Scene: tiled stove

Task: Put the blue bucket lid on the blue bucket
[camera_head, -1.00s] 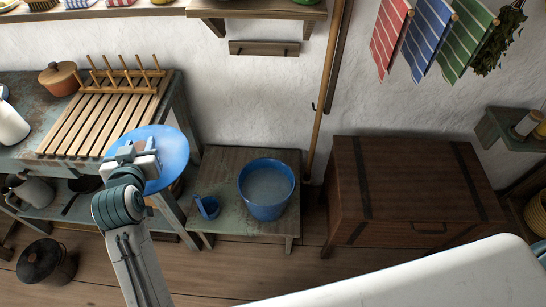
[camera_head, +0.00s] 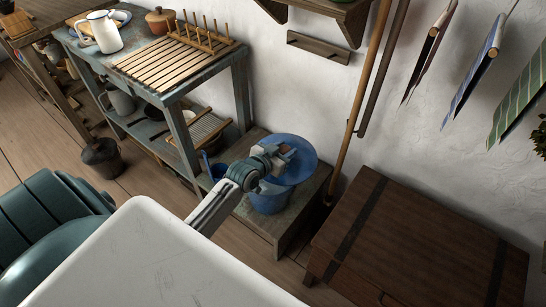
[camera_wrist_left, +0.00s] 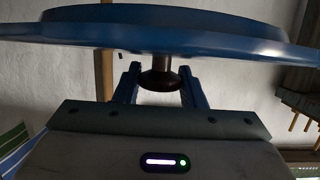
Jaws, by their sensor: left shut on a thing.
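My left gripper (camera_head: 286,160) is shut on the dark knob of the blue bucket lid (camera_head: 305,163). In the left wrist view the knob (camera_wrist_left: 160,80) sits between the two fingers, with the lid's broad blue disc (camera_wrist_left: 160,45) beyond it. In the head view the blue bucket (camera_head: 269,203) stands on a low grey-green wooden bench (camera_head: 262,225). The lid overlaps the bucket's top and hides its opening and most of its rim. I cannot tell whether the lid touches the bucket. My right gripper is not in view.
A table with a slatted rack (camera_head: 172,62) is at the left, and a dark wooden chest (camera_head: 415,245) at the right. A wooden pole (camera_head: 367,90) leans on the wall behind.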

